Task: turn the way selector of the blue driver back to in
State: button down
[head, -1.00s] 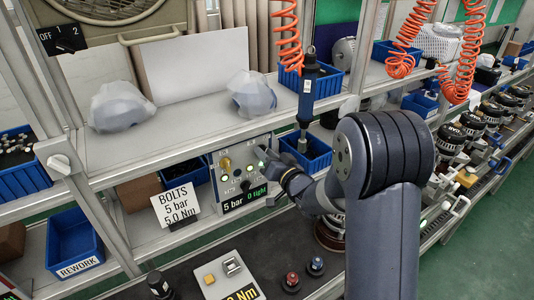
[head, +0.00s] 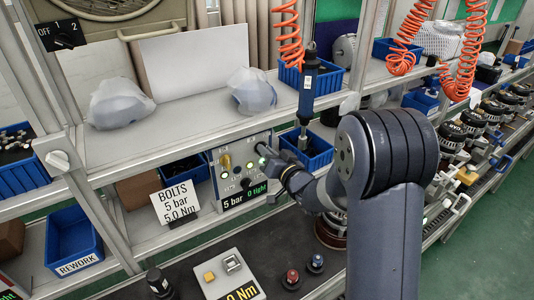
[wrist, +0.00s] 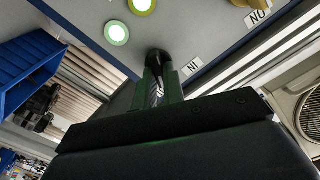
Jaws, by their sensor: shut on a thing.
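The blue driver (head: 307,92) hangs upright in front of the shelf in the head view, behind and above my gripper. A control panel (head: 216,186) stands below the shelf. My gripper (head: 268,155) is at the panel's right side and covers part of it. In the wrist view my gripper (wrist: 160,92) is shut on a black selector knob (wrist: 157,58) on the panel face. An upside-down IN label (wrist: 192,67) is beside the knob. The fingers hide most of the knob, so its pointing direction cannot be told.
A display (head: 244,193) reads 5 bar, 0 tight. A BOLTS card (head: 177,203) stands left of the panel; a blue bin (head: 318,160) is to its right.

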jog(key=shift+s+a+n+b, duration=0.1)
jog(key=shift+n+b, duration=2.8)
jog(key=shift+b, duration=0.7)
jog(key=shift+s+a+n+b, duration=0.1)
jog(key=shift+n+b, duration=2.8)
jog(key=shift+b, duration=0.7)
jog(key=c, duration=1.5)
grip_release()
jog(key=v, duration=1)
jog(key=shift+s+d, duration=0.3)
